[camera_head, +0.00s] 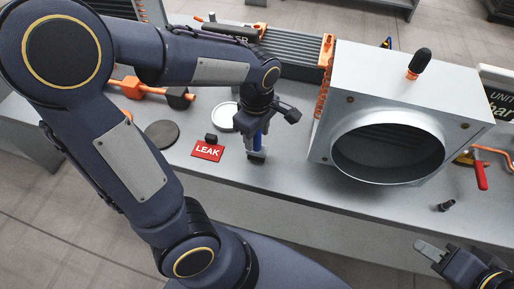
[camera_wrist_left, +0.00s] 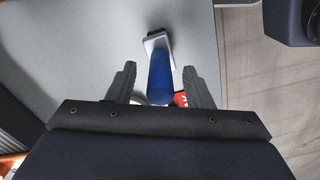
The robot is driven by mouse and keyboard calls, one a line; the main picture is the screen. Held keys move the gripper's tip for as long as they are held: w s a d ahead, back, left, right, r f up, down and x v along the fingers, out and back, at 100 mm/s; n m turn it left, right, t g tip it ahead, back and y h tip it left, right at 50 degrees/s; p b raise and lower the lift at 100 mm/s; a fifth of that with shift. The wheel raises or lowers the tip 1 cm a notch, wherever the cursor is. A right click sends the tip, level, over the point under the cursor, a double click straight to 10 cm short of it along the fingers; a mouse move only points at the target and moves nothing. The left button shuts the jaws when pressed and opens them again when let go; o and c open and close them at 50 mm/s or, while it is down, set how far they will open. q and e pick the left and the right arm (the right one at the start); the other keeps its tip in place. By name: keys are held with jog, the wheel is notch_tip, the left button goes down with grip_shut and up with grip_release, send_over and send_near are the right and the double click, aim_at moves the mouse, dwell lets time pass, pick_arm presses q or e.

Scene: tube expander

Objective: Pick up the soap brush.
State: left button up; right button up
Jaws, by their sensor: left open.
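The soap brush has a blue handle and shows in the head view (camera_head: 257,141), partly hidden by my left gripper (camera_head: 262,122). In the left wrist view the blue handle of the brush (camera_wrist_left: 160,77) runs up to a pale, flat end on the grey bench. My left gripper also shows in the left wrist view (camera_wrist_left: 160,70). It is open, with one finger on each side of the handle and a visible gap on both sides. My right gripper (camera_head: 440,254) is at the lower right of the head view, away from the brush, and its jaws are only partly visible.
A large metal box with a round duct opening (camera_head: 400,100) stands to the right. A dark disc (camera_head: 161,134), a white dish (camera_head: 222,115) and a red-handled tool (camera_head: 480,174) lie on the bench (camera_head: 290,185).

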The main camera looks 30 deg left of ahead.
pick_arm(q)
notch_tip(320, 180, down, 2)
jog(key=shift+c, duration=0.3)
grip_shut()
jog(key=shift+r, duration=0.15)
notch_tip(320, 180, up, 10)
jog(key=shift+f+p, duration=0.1)
jog(key=shift+p, duration=0.25)
